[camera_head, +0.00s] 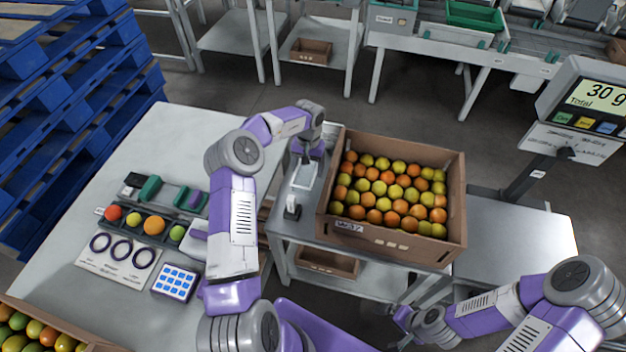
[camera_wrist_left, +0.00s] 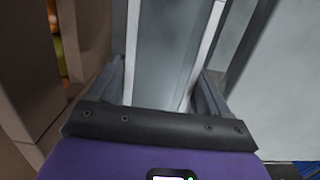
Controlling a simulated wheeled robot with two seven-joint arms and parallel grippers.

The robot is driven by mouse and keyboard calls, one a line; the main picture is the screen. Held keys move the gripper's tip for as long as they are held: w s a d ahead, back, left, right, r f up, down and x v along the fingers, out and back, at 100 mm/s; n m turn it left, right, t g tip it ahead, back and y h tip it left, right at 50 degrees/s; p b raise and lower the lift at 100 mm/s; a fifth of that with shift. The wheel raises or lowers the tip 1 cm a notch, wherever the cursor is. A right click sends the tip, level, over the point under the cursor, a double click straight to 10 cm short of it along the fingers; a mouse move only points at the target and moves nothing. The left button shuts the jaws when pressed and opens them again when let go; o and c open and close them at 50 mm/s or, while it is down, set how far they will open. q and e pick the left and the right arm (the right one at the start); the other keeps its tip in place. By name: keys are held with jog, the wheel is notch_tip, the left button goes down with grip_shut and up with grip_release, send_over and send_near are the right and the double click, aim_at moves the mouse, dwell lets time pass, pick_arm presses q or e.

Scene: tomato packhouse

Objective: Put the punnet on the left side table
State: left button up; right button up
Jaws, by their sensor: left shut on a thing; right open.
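The punnet (camera_head: 306,176), a pale see-through tray, is in my left gripper (camera_head: 308,158) beside the left wall of the tomato crate. In the left wrist view the punnet (camera_wrist_left: 165,45) fills the gap between the fingers of my left gripper (camera_wrist_left: 162,90), which is shut on it. I cannot tell whether the punnet touches the metal table below. The left side table (camera_head: 110,280), pale and broad, stands to the left beyond my left arm. My right gripper (camera_head: 404,318) is low at the right of centre, open and apart from the punnet.
A brown crate of tomatoes (camera_head: 455,200) stands on the metal table (camera_head: 500,235). The left side table carries colour samples (camera_head: 153,225), ring gauges (camera_head: 120,250) and a blue-keyed pad (camera_head: 175,282). Its far part is bare. A scale display (camera_head: 597,95) stands at the right.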

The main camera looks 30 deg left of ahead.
aim_at(308, 173)
pick_arm(q)
notch_tip(308, 173, down, 6)
jog(key=shift+r+b, duration=0.2)
jog(key=shift+b, duration=0.6)
jog(key=o, duration=0.9)
jog(key=shift+o, duration=0.2)
jog(key=shift+r, duration=0.1)
notch_tip(308, 173, up, 12)
jog(key=w+p, duration=0.1)
jog(key=p, duration=0.2)
jog(key=shift+w+a, duration=0.15)
jog(key=shift+w, duration=0.05)
jog(key=shift+p, duration=0.4)
